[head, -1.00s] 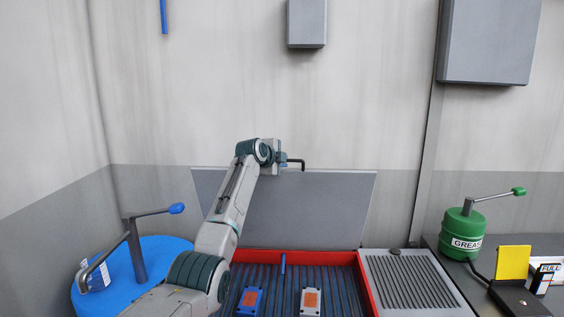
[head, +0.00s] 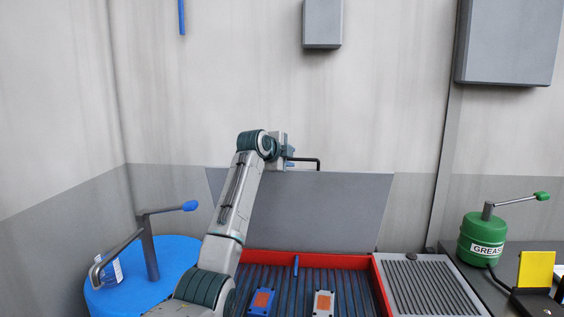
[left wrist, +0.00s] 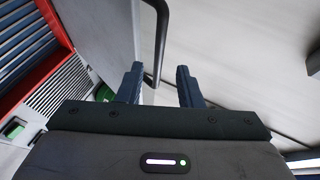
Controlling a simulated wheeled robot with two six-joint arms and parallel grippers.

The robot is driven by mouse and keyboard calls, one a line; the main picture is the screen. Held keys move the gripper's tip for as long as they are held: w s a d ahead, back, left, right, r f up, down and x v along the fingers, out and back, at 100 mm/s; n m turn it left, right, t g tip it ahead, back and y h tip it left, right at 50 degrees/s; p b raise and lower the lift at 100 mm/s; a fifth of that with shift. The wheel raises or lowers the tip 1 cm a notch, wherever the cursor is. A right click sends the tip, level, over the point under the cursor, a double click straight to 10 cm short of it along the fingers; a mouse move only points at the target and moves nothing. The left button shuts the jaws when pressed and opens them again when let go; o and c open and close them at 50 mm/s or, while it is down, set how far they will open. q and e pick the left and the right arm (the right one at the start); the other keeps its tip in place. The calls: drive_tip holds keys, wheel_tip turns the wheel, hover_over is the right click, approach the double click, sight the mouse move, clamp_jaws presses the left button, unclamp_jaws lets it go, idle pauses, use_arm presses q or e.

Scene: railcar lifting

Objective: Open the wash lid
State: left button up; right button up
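The wash lid (head: 310,212), a flat grey panel, stands raised and nearly upright behind the red-rimmed wash basin (head: 340,261). Its dark bar handle (head: 305,160) sticks out at the top edge and also shows in the left wrist view (left wrist: 158,40). My left gripper (head: 286,151) is beside the handle at the lid's top. In the left wrist view my left fingers (left wrist: 160,85) are apart with nothing gripped between them. The handle's lower end shows just ahead of the gap between the fingertips. My right gripper is not in view.
In the basin lie a blue block (head: 262,302) and a pale block (head: 323,303) with orange tops. A blue drum (head: 135,290) with a crank stands left. A green grease pot (head: 480,240) and yellow card (head: 536,268) are right. Grey boxes hang on the wall.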

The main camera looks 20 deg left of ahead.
use_arm(q)
drive_tip(key=shift+b+v, duration=0.8)
drive_tip(key=shift+v, duration=1.65)
